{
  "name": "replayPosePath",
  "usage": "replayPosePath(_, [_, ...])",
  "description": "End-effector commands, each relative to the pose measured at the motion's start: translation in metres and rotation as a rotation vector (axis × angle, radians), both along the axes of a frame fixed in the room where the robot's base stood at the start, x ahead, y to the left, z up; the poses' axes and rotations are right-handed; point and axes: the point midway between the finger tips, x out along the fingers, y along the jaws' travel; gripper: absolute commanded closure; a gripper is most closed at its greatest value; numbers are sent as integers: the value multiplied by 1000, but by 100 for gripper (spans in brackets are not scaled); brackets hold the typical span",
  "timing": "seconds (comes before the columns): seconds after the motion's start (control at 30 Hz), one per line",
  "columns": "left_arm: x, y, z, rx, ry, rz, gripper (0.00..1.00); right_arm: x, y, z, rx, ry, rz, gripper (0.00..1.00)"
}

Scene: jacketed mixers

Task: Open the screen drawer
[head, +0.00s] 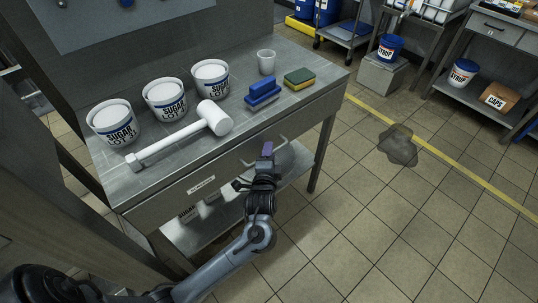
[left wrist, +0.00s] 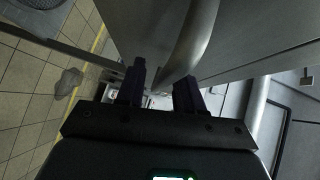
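The screen drawer (head: 201,186) has a grey metal front with a small white label, under the steel worktop. It looks shut. Its bar handle (head: 283,141) sticks out from the front; the handle's curved grey bar also shows large in the left wrist view (left wrist: 194,40). My left gripper (head: 266,152), with dark purple fingers, is at the middle of the handle. In the left wrist view its fingers (left wrist: 162,78) are apart, and the bar runs down into the gap between them. I cannot tell whether either finger touches it. My right gripper is in neither view.
On the worktop (head: 240,135) stand several white sugar tubs (head: 165,98), a white mallet (head: 185,133), a blue block (head: 262,90), a sponge (head: 299,78) and a cup (head: 266,62). A lower shelf lies below the drawer. The tiled floor at right is clear except for a dark stain (head: 398,145).

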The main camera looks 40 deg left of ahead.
Motion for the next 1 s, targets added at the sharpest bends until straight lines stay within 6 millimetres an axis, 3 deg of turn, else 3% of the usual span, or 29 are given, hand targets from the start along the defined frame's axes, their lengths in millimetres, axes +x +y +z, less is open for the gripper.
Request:
replayPosePath(0.27, [1, 1, 0, 0, 0, 0, 64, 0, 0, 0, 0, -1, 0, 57])
replayPosePath(0.5, [1, 1, 0, 0, 0, 0, 100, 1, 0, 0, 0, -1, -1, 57])
replayPosePath(1.0, [0, 1, 3, -1, 1, 1, 100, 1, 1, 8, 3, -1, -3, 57])
